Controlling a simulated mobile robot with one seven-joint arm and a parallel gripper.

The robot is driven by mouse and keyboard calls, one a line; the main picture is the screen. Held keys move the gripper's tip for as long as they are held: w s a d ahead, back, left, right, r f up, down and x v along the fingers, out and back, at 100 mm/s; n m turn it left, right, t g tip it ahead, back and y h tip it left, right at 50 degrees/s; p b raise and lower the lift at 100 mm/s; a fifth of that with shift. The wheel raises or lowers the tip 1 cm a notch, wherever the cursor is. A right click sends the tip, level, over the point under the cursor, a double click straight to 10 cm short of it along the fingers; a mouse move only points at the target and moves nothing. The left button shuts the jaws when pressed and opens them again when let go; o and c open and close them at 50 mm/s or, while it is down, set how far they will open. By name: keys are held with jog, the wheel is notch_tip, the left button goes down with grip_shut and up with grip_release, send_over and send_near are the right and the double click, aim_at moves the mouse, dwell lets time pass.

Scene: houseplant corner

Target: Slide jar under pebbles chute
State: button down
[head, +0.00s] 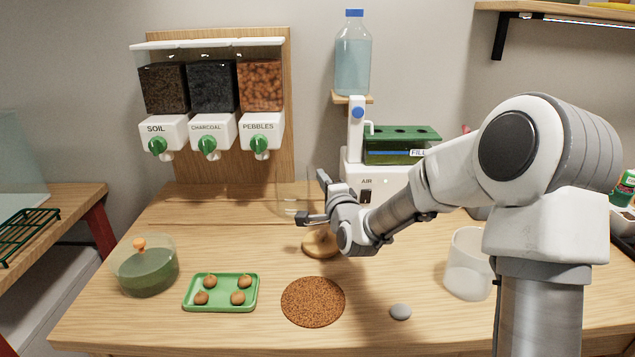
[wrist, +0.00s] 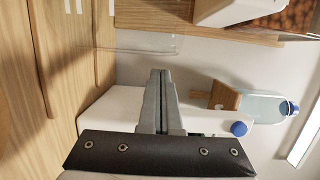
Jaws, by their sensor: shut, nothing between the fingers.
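The clear glass jar (head: 291,197) stands at the back of the table, below and to the right of the pebbles chute (head: 260,152). Its right side is partly behind my gripper, and it is faint against the wall. In the wrist view, a faint glass outline (wrist: 146,45) lies just beyond my fingertips. My gripper (head: 303,219) points left beside the jar, with its fingers together and empty; the shut fingers (wrist: 159,74) are clear in the wrist view. I cannot tell whether they touch the jar. The pebbles hopper (head: 260,87) holds orange-brown pebbles.
Soil (head: 163,88) and charcoal (head: 212,88) hoppers hang left of the pebbles. A white machine (head: 354,172) with a bottle (head: 353,67) stands behind my arm. A round wooden piece (head: 318,247), cork mat (head: 313,302), green tray (head: 220,307) and frosted cup (head: 465,265) occupy the front.

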aim_at(289, 182)
jog(key=shift+a, duration=0.55)
jog(key=a+b, duration=0.3)
jog(key=a, duration=0.3)
jog(key=shift+a+f, duration=0.1)
jog(key=shift+a, duration=0.55)
jog(key=shift+d, duration=0.15)
